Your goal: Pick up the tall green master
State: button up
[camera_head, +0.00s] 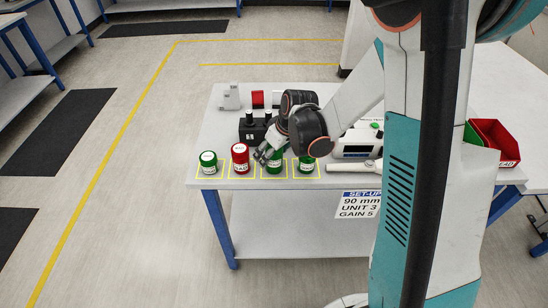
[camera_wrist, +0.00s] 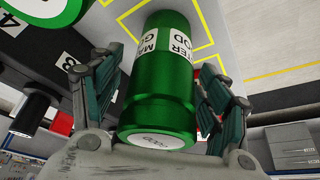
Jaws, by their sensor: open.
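My gripper (camera_head: 265,153) is open and low over the near edge of the table, at a green master (camera_head: 276,166) that it partly hides. In the wrist view a green master (camera_wrist: 160,88) with a white label reading "MASTER" and part of another word lies between my two spread fingers, one on each side. I cannot tell whether either finger touches it. Another green master (camera_head: 208,162) stands at the left end of the row, and one more (camera_head: 305,165) at the right end. Part of a green one also shows in the wrist view's top left corner (camera_wrist: 45,8).
A red master (camera_head: 240,157) stands just left of my gripper. Yellow outlines mark the places on the white table (camera_head: 215,125). A black block (camera_head: 251,131) sits behind, a white instrument (camera_head: 357,145) to the right, and a red bin (camera_head: 494,142) farther right.

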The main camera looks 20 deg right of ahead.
jog(key=shift+x, duration=0.8)
jog(key=shift+r, duration=0.1)
jog(key=c, duration=1.5)
